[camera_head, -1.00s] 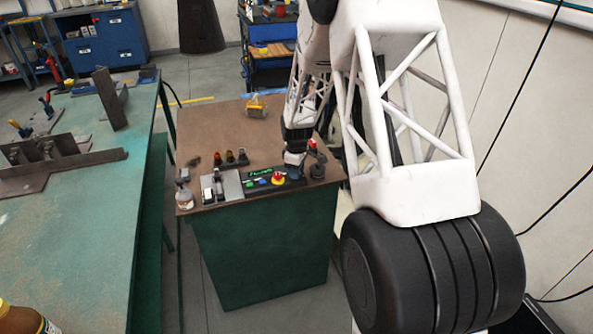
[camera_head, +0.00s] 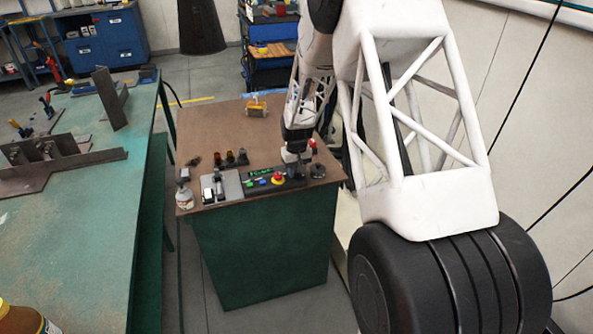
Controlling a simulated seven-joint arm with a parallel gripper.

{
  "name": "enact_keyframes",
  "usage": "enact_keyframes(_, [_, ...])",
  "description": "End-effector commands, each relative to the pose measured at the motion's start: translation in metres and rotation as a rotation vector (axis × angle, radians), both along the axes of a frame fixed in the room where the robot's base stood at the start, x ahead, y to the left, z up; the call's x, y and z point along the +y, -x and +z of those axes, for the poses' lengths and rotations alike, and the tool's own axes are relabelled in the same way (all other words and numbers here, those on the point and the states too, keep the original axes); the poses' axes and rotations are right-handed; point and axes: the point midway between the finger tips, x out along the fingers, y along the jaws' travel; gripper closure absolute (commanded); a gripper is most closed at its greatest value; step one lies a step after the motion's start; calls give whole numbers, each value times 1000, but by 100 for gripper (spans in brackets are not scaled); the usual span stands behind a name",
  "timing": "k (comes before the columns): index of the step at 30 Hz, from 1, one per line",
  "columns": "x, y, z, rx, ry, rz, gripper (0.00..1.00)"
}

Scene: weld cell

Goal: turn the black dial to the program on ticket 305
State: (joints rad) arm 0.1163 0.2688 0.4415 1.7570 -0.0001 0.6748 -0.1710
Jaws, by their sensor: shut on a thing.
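The control panel (camera_head: 252,189) lies near the front edge of the brown-topped cabinet, with a small green-lit display (camera_head: 259,171), coloured buttons and a red knob on a yellow base (camera_head: 278,179). My gripper (camera_head: 295,168) reaches down at the panel's right end and is shut on the black dial there. The fingers and the dial are small and dark, so the dial's face, pointer and marks cannot be read. No ticket number can be read; a whitish piece (camera_head: 207,187) lies at the panel's left.
A dark round base with a red-topped post (camera_head: 316,164) stands just right of my gripper. A yellowish item (camera_head: 256,108) sits farther back. The brown top's middle (camera_head: 225,125) is clear.

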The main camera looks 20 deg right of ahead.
Motion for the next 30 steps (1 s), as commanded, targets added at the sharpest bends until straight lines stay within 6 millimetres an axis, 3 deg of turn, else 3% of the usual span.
enact_keyframes(19, [0, -1, 1, -3, 0, -70, 90])
enact_keyframes(20, [0, -1, 1, -3, 0, -70, 63])
enact_keyframes(24, [0, -1, 1, -2, 0, -70, 42])
enact_keyframes(30, [0, 0, 0, -1, 0, -70, 40])
